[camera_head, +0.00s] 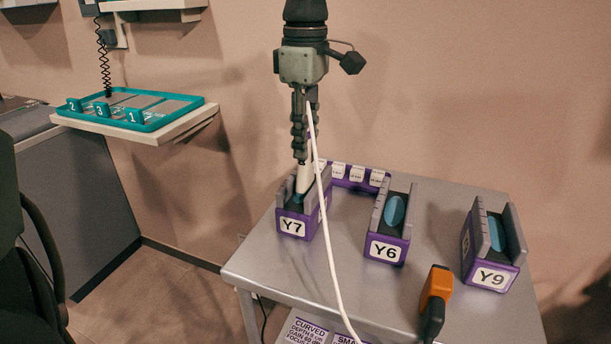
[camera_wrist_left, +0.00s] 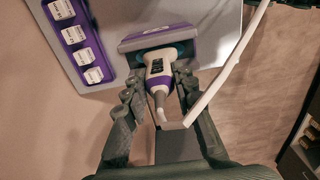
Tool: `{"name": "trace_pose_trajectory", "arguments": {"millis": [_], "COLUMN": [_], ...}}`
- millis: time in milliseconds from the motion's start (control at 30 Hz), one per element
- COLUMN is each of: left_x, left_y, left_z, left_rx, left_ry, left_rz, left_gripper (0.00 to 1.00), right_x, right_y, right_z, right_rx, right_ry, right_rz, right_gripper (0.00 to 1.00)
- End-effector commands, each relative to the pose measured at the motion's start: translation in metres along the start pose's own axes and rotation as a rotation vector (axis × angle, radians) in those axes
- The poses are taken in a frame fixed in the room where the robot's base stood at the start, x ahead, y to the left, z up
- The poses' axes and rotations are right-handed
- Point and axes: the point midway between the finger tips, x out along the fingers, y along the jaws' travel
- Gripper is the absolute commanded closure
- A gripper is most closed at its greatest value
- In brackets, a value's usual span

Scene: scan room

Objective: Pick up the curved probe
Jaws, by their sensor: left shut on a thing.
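A white probe (camera_head: 304,178) with a white cable stands upright, its lower end in the purple-and-grey holder labelled Y7 (camera_head: 292,226). My left gripper (camera_head: 302,156) points down over this holder, shut on the probe's upper part. In the left wrist view, the gripper's fingers (camera_wrist_left: 158,88) lie on both sides of the white and purple probe (camera_wrist_left: 158,68). My right gripper is out of view.
The holders stand on a grey metal table (camera_head: 345,280). A purple rack with white labels (camera_head: 358,176) sits behind Y7. An orange and black handheld device (camera_head: 435,298) lies near the front. The white cable (camera_head: 328,235) hangs across the table. A teal tray (camera_head: 165,116) sits on a wall shelf.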

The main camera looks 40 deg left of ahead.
Motion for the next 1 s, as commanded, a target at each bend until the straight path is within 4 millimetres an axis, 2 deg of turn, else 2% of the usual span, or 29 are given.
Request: {"name": "trace_pose_trajectory", "arguments": {"millis": [467,633,767,867,1000], "left_x": [-0.005,-0.022,-0.045,-0.056,-0.077], "left_y": [0.001,0.001,0.001,-0.024,-0.058], "left_z": [0.000,0.000,0.001,-0.004,-0.009], "left_rx": [0.000,-0.001,0.000,0.003,0.003], "left_ry": [0.000,0.000,-0.001,-0.003,-0.004], "left_rz": [0.003,0.005,0.006,0.006,0.008], "left_gripper": [1.00,1.00,1.00,1.00,1.00], "right_x": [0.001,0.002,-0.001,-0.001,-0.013], "right_y": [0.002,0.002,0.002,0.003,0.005], "right_z": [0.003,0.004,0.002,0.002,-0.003], "right_rx": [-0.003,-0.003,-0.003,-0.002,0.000], "right_ry": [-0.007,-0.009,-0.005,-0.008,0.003], "right_rz": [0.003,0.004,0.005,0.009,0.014], "right_gripper": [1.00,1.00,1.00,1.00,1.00]}}
